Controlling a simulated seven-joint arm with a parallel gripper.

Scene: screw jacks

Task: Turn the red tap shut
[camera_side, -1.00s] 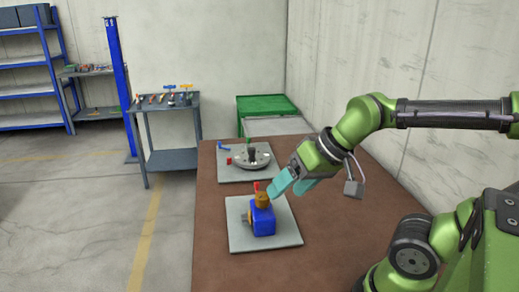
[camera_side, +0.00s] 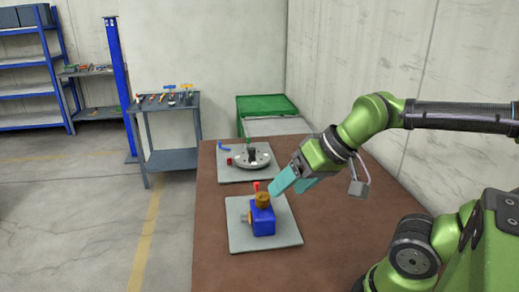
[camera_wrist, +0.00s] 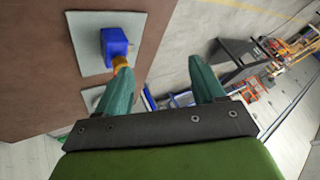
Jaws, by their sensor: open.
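A blue block-shaped body (camera_side: 262,220) with a brass top (camera_side: 262,199) stands on the near grey plate (camera_side: 292,233). A small red handle (camera_side: 257,186), which looks like the tap, sticks up at the brass top. My gripper (camera_side: 286,187), with teal fingers, is just right of the brass top and about level with the red handle; whether it touches is unclear. In the wrist view the fingers (camera_wrist: 160,66) are spread apart with nothing between them.
A second grey plate (camera_side: 232,176) behind carries a round metal flange (camera_side: 250,161), a small red part (camera_side: 229,161) and a blue handle (camera_side: 222,146). A green bin (camera_side: 266,105) stands past the brown table (camera_side: 222,268). The table front is bare.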

